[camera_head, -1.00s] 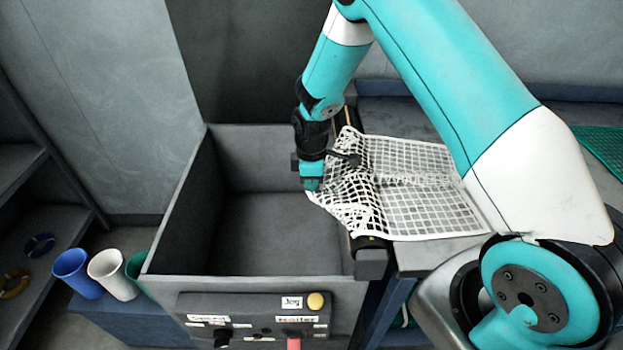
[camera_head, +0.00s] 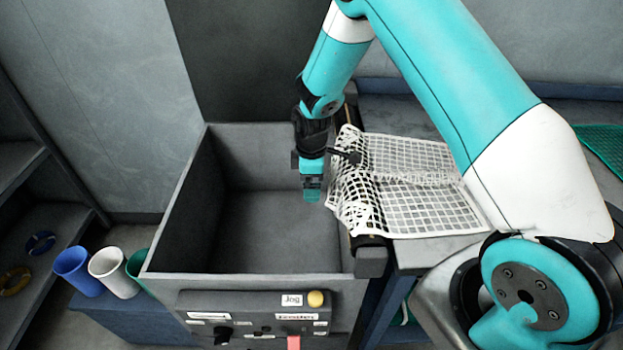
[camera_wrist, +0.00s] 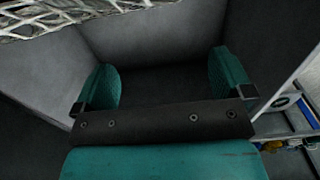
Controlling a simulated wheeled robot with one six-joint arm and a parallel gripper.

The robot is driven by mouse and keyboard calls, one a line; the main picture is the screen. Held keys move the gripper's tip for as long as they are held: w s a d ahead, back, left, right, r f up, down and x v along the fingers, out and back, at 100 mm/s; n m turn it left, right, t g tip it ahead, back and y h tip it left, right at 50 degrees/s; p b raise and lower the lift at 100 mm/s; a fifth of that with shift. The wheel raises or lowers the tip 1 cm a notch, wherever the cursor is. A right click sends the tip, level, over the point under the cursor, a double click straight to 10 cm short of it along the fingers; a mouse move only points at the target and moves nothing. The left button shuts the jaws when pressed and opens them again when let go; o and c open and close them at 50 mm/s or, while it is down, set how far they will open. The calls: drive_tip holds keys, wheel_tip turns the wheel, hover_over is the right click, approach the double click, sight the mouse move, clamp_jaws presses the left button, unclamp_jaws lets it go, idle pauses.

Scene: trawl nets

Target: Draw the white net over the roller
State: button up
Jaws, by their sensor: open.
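The white net (camera_head: 412,188) lies on the table to the right of the grey bin, with its left end bunched and draped over the roller (camera_head: 369,243) at the bin's right edge. The net covers most of the roller's length. My gripper (camera_head: 311,196) is over the inside of the bin, just left of the net's edge and apart from it. In the wrist view my gripper (camera_wrist: 163,88) is open, with nothing between its teal fingers. The net (camera_wrist: 75,14) shows there at the top left.
The grey bin (camera_head: 172,225) is empty where visible. A panel (camera_head: 255,318) with a yellow button and switches is on its front. Blue, white and green cups (camera_head: 112,272) stand at the left. A green net (camera_head: 602,146) lies at the far right.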

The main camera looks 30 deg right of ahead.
wheel_tip(320, 180, up, 6)
drive_tip(key=p, duration=0.4)
drive_tip(key=shift+f, duration=0.25)
wheel_tip(320, 180, up, 17)
drive_tip(key=b, duration=0.2)
drive_tip(key=s+a+r+m+y, duration=0.1)
drive_tip(key=s+a+r+m, duration=0.1)
drive_tip(key=s, duration=0.7)
drive_tip(key=s+a+r+m+y, duration=0.1)
drive_tip(key=s+a+r+m, duration=0.1)
drive_tip(key=s+a, duration=0.3)
drive_tip(key=s+a+r+m+y, duration=0.1)
drive_tip(key=s+a+r, duration=0.3)
drive_tip(key=s, duration=1)
drive_tip(key=shift+a+r+m+y, duration=0.2)
drive_tip(key=shift+r+m+y, duration=0.15)
drive_tip(key=shift+y, duration=0.25)
drive_tip(key=shift+w, duration=0.1)
